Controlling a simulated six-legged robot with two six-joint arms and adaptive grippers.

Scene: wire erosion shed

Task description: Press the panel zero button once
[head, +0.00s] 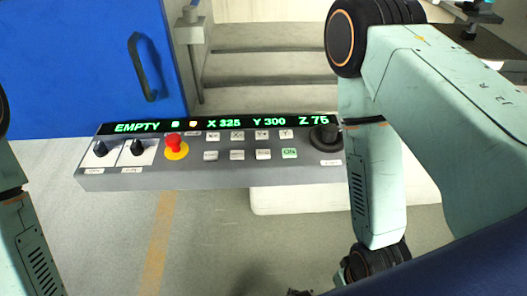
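The control panel (215,176) is a grey box with a black display strip (150,127) reading EMPTY, X 325, Y 300, Z 75 in green. Two rows of small push buttons sit below the display. The lower row has pale buttons (237,155) with labels too small to read and a green ON button (289,153). I cannot tell which one is the zero button. My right arm hangs at the right, and only a dark bit of what seems its gripper (300,292) shows at the bottom edge, apart from the panel. My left gripper is out of view.
A red emergency stop (174,142) on yellow and two black rotary knobs (138,147) are at the panel's left. A round black knob (326,137) is at its right, near my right arm. A blue door (70,60) stands behind left; grey steps (262,65) rise behind.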

